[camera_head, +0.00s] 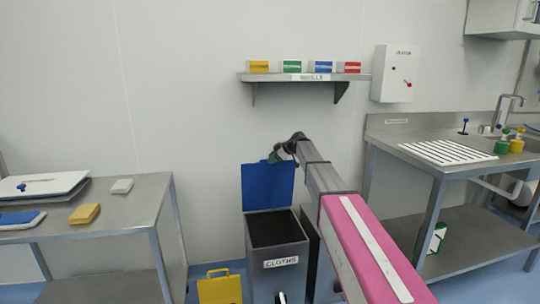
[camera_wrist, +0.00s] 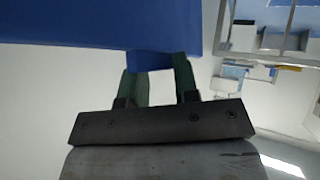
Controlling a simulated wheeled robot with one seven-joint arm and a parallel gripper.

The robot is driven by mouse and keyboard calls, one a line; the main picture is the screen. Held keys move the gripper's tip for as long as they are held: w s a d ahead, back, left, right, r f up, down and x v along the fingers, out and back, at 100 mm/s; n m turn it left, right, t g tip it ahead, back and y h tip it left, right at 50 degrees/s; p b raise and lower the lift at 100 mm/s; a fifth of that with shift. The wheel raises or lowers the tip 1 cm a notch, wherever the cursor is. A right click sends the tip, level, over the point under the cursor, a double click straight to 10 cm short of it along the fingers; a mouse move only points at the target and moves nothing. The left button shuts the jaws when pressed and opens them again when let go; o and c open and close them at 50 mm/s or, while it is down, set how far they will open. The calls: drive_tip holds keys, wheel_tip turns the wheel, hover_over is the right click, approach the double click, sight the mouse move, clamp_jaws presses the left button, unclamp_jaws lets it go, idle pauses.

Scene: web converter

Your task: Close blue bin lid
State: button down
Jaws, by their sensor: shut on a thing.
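The blue lid (camera_head: 268,186) stands raised, roughly upright, at the back of the grey bin labelled CLOTHS (camera_head: 281,242). The bin's dark inside shows from above. My gripper (camera_head: 275,157) is at the lid's top right edge, with my arm reaching over from the right. In the wrist view the green fingers of my gripper (camera_wrist: 158,72) are shut on a small blue part that projects from the lid (camera_wrist: 90,22). The exact contact is partly hidden by the fingers.
A wall shelf (camera_head: 305,77) with several coloured boxes is above the bin. A steel table (camera_head: 130,205) stands at left and a sink bench (camera_head: 450,165) at right. A yellow caution-sign-like object (camera_head: 219,288) is on the floor left of the bin.

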drive_tip(key=s+d+f+n+t+y, duration=0.1)
drive_tip(key=s+d+f+t, duration=0.1)
drive_tip(key=s, duration=0.4)
drive_tip(key=s+d+f+n+t+y, duration=0.1)
drive_tip(key=s+d+f, duration=0.1)
drive_tip(key=s, duration=0.4)
drive_tip(key=s+d+f, duration=0.2)
drive_tip(key=s+f, duration=0.5)
drive_tip(key=f, duration=0.5)
drive_tip(key=s+d+f, duration=0.2)
drive_tip(key=s+f, duration=0.6)
drive_tip(key=f, duration=0.5)
drive_tip(key=shift+t, duration=0.4)
drive_tip(key=shift+w, duration=0.1)
drive_tip(key=c, duration=0.9)
unclamp_jaws()
